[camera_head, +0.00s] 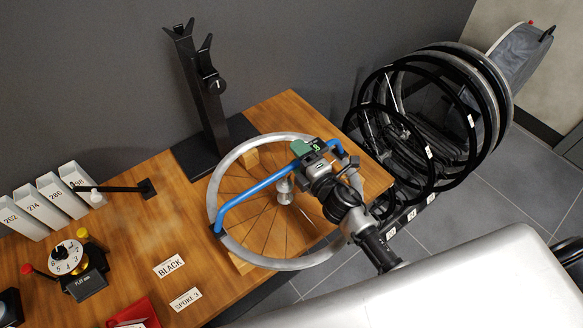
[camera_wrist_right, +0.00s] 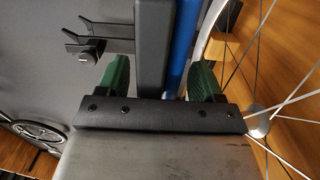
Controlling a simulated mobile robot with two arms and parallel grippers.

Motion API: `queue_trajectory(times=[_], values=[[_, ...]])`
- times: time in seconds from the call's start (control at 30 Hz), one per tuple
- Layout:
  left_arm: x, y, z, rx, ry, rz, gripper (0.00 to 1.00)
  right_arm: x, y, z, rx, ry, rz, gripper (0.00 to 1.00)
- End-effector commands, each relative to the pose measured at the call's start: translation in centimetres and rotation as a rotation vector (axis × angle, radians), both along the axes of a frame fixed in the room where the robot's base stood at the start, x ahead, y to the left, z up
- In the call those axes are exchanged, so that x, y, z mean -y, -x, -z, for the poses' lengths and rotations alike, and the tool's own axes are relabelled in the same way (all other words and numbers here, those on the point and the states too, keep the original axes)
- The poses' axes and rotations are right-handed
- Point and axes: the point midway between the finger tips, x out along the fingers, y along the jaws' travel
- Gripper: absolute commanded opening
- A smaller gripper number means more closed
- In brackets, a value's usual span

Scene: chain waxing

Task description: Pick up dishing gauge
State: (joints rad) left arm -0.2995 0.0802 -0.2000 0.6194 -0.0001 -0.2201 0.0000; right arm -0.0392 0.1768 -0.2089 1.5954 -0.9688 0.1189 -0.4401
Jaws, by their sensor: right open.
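My right gripper (camera_head: 304,149) is over the middle of the gauge, beside the display. In the right wrist view its green finger pads (camera_wrist_right: 159,79) are open, one on each side of a dark bar and the gauge's blue bar (camera_wrist_right: 181,45). I cannot tell whether either pad touches the gauge. My right arm hides part of the wheel. My left gripper is out of view.
A black stand (camera_head: 205,100) rises behind the wheel. Wheels hang on a rack (camera_head: 440,110) at the right. Numbered white boxes (camera_head: 42,202), a dial device (camera_head: 72,262), labels (camera_head: 169,265) and a red item (camera_head: 133,314) occupy the bench's left. Bare wood (camera_head: 165,210) lies between.

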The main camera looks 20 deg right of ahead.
Motion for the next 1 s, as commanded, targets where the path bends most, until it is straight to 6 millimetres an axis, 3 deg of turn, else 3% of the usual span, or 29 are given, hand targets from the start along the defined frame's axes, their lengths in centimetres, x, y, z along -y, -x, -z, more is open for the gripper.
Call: queue_trajectory(times=[0.2,0.6,1.0], values=[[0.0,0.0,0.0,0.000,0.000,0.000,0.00,0.0,-0.1,0.0,0.000,0.000,0.000,0.65],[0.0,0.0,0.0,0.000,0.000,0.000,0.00,0.0,0.0,0.0,0.000,0.000,0.000,0.04],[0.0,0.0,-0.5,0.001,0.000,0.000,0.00,0.1,-0.1,-1.0,0.003,0.000,-0.001,0.02]])
